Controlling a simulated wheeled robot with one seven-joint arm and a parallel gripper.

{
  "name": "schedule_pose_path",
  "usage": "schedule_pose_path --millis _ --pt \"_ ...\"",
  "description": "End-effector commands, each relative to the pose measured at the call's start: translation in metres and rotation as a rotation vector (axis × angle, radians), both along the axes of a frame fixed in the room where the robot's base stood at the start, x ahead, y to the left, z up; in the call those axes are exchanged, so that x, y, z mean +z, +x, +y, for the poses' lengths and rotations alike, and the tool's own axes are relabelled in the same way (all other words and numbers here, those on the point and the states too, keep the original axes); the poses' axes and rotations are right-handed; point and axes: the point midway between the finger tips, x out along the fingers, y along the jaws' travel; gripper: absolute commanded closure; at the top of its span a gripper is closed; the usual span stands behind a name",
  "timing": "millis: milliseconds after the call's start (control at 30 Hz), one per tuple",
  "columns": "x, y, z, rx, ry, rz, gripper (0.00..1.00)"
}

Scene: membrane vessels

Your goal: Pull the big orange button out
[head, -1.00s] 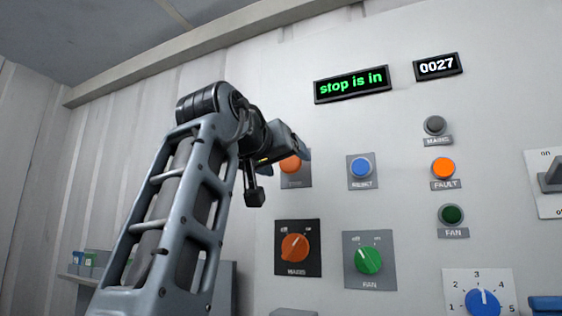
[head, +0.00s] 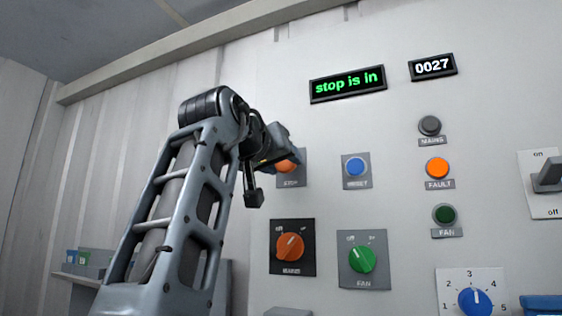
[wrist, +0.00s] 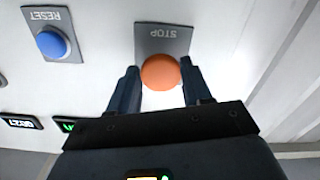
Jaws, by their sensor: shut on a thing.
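The big orange button (wrist: 160,72) sits on a grey plate marked STOP (wrist: 163,33), which shows upside down in the wrist view. My gripper (wrist: 160,78) has one finger on each side of the button and is shut on it. In the head view my gripper covers part of the orange button (head: 284,168), and its fingers are mostly hidden there. The green display (head: 347,84) reads "stop is in".
A blue RESET button (head: 355,167) is right of the STOP plate. An orange MAINS knob (head: 290,247) and a green FAN knob (head: 362,258) are below. FAULT lamp (head: 437,168) is lit orange. A shelf with bins (head: 85,262) stands at lower left.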

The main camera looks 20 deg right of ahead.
Motion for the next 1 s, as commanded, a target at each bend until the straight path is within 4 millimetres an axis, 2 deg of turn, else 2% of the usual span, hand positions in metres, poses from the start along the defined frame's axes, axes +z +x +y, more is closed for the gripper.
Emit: schedule_pose_path --millis 33,233,767,800,1000 --pt "-0.0001 0.0000 0.0001 0.000 0.000 0.000 0.83" --pt "-0.0001 0.0000 0.0002 0.000 0.000 0.000 1.00" --pt "-0.0008 -0.0095 0.0089 0.000 0.001 0.002 1.00" --pt "-0.0009 -0.0095 0.0090 0.000 0.001 0.002 0.51" --pt "-0.0006 -0.0092 0.0087 0.001 0.001 0.001 0.32"
